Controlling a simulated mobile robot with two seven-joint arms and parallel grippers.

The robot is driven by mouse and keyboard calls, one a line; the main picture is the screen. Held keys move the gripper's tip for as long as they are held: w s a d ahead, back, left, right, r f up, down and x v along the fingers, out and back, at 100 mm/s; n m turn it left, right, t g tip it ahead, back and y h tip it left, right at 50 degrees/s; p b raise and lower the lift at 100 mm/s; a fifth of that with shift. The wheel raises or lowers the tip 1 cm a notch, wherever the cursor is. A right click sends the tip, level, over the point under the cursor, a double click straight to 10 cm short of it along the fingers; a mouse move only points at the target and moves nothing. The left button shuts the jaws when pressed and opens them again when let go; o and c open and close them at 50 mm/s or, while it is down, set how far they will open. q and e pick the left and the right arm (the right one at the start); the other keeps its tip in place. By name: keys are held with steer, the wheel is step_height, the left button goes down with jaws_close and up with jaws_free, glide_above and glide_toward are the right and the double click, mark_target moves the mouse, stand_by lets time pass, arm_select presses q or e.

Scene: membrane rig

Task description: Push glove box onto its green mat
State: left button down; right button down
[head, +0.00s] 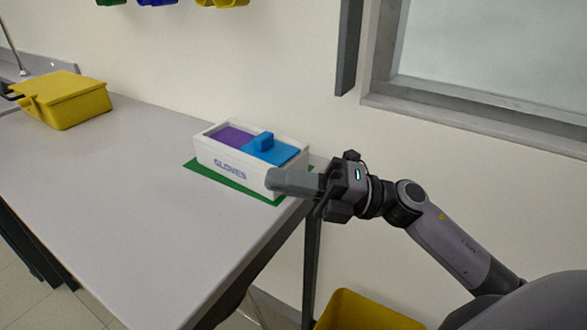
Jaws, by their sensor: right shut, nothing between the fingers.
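The glove box (213,159) is a white open-topped box marked GLOVES, with a purple part and a blue part with a raised blue block on top. It sits near the right end of the table over the green mat (238,184). Green shows along its front edge, at its left corner and a little at the right; the rest of the mat is hidden under the box. My right gripper (272,180) is shut and empty, with its fingertips at the box's front right corner. I cannot tell whether they touch. My left gripper is not in view.
The grey table (130,185) is clear in front of and left of the box. A yellow lidded container (68,100) stands at the far left. A wall and window frame (470,120) rise behind. A yellow bin (365,312) stands below the table's right end.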

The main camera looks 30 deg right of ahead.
steer(key=d+r+n+g+h+b, duration=0.2)
steer(key=d+r+n+g+h, duration=0.1)
steer(key=d+n+h, duration=0.85)
arm_select(q)
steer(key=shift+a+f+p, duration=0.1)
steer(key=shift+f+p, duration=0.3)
steer(key=shift+p, duration=0.65)
arm_select(e)
steer(key=shift+m+h, duration=0.75)
steer(key=shift+m, duration=0.1)
steer(key=x, duration=0.4)
steer(key=w+r+x, duration=0.1)
steer(key=x, duration=0.3)
steer(key=w+x, duration=0.1)
steer(key=x, duration=0.3)
steer(key=shift+a+r, duration=0.2)
steer(key=shift+r, duration=0.1)
steer(key=shift+w+a, duration=0.7)
steer(key=shift+w, duration=0.15)
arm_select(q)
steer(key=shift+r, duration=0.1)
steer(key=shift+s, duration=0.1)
arm_select(e)
steer(key=shift+d, duration=0.15)
